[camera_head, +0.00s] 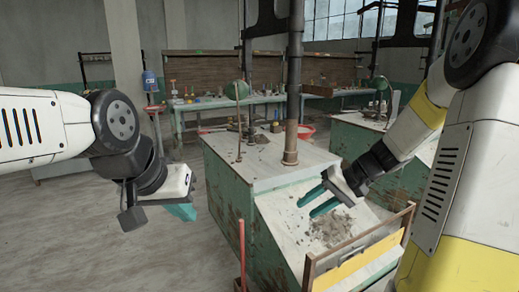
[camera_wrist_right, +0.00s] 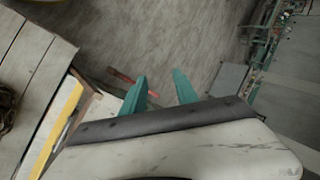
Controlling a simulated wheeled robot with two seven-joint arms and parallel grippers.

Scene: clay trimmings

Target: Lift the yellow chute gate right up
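The yellow chute gate (camera_head: 357,262) is a flat board between wooden posts at the lower end of the sloping chute (camera_head: 283,222). It sits low, below a wooden top bar. In the right wrist view the gate (camera_wrist_right: 58,128) is a yellow strip at the left. Grey clay trimmings (camera_head: 331,230) lie on the chute behind it. My right gripper (camera_head: 305,202) is above the chute, up and left of the gate, apart from it. Its teal fingers (camera_wrist_right: 160,78) are spread and empty. My left gripper (camera_head: 183,212) hangs left of the bench, seen side-on, so its finger gap is hidden.
The green bench (camera_head: 228,190) carries the chute, with a metal post (camera_head: 292,90) rising from its top. A red stick (camera_head: 242,250) stands at its front left corner. The floor (camera_head: 110,240) at left is clear. A long table with tools (camera_head: 215,103) is far behind.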

